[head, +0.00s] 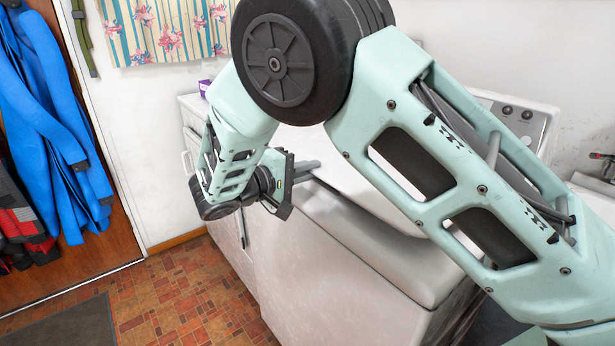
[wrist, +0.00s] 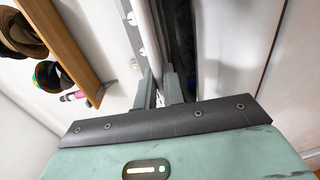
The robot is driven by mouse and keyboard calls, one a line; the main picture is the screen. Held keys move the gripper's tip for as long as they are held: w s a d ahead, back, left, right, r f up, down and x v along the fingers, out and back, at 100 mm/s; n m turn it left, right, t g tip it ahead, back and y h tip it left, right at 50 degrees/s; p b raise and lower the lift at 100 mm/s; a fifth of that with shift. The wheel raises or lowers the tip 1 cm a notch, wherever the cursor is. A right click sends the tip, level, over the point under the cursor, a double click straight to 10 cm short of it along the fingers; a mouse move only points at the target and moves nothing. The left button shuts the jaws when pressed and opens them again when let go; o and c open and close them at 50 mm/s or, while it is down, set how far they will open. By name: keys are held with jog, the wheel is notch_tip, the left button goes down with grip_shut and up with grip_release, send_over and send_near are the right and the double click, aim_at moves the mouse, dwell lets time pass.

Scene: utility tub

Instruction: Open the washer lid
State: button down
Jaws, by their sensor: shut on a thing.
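The white washer (head: 340,250) stands in the middle of the head view, partly hidden behind my arm. Its lid (head: 335,172) is the pale panel on top, and much of it is covered by my arm. My gripper (head: 305,171) is at the lid's front left edge, with its fingers pointing right over the washer top. In the wrist view my gripper (wrist: 160,88) is shut on the thin white lid edge (wrist: 157,45). A dark gap runs beside that edge, so the lid looks slightly raised. How far is hard to tell.
A control panel with knobs (head: 508,111) is at the washer's back right. Blue garments (head: 45,110) hang on the wooden door at left. The tiled floor (head: 170,295) in front is clear except for a dark mat (head: 65,328). A wooden shelf with hats (wrist: 62,45) shows in the wrist view.

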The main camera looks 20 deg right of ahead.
jog(key=w+d+r+g+y+p, duration=0.15)
jog(key=d+r+y+p, duration=0.3)
jog(key=r+p, duration=0.6)
jog(key=w+d+r+g+y+p, duration=0.1)
jog(key=w+d+r+y+p, duration=0.35)
jog(key=r, duration=1.05)
jog(key=w+d+r+p, duration=0.1)
jog(key=d+r+p, duration=0.2)
jog(key=d+p, duration=0.2)
jog(key=w+d+r+p, duration=0.2)
jog(key=d+r+p, duration=0.2)
jog(key=d, duration=0.6)
jog(key=w+d+r+y+p, duration=0.1)
jog(key=d+r+p, duration=0.2)
jog(key=d+p, duration=0.3)
jog(key=shift+w+d+r+g, duration=0.15)
jog(key=shift+d+r+g, duration=0.2)
jog(key=shift+d, duration=0.75)
jog(key=c, duration=1.5)
grip_release()
jog(key=shift+f, duration=0.1)
